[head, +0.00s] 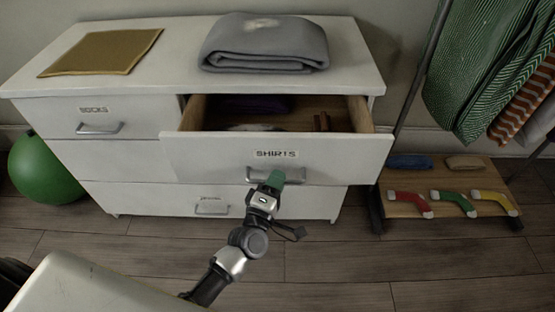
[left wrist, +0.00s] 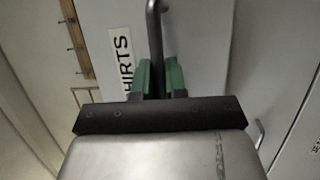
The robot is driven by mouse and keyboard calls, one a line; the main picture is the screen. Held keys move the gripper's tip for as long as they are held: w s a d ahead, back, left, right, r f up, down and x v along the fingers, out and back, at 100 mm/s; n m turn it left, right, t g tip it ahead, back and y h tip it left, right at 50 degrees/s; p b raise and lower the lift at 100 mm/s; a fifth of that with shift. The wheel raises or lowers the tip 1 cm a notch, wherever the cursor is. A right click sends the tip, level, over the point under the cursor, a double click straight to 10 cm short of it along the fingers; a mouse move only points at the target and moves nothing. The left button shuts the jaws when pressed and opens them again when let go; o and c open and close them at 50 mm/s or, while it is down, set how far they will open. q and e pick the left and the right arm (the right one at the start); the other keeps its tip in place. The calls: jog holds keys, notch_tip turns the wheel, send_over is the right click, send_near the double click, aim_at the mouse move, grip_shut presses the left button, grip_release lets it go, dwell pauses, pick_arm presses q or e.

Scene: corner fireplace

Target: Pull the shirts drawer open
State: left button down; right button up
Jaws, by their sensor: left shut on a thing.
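The shirts drawer (head: 215,158), labelled SHIRTS, is pulled out from the white dresser, and its wooden inside shows. A dark purple folded thing (head: 254,104) and a pale thing lie inside. In the left wrist view the green fingertips (left wrist: 160,78) sit on both sides of the handle bar (left wrist: 154,40), beside the label (left wrist: 122,62). My right gripper is not in view.
A grey folded cloth (head: 265,45) and a yellow-brown cloth (head: 102,52) lie on the dresser top (head: 180,50). The socks drawer (head: 75,118) and lower drawers look shut. A green ball (head: 45,168) is at left. A clothes rack with a low shelf (head: 450,178) stands at right.

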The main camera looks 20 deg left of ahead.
pick_arm(q)
jog(key=s+d+p, duration=0.2)
jog(key=s+d, duration=0.1)
jog(key=s, duration=0.9)
jog(key=shift+s+d, duration=0.3)
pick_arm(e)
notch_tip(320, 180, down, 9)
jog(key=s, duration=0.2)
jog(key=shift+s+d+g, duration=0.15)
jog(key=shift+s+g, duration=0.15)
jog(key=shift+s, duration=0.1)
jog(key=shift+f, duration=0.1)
pick_arm(q)
jog(key=c, duration=1.2)
grip_release()
jog(key=shift+s+f, duration=0.1)
jog(key=v, duration=1)
jog(key=shift+s, duration=0.3)
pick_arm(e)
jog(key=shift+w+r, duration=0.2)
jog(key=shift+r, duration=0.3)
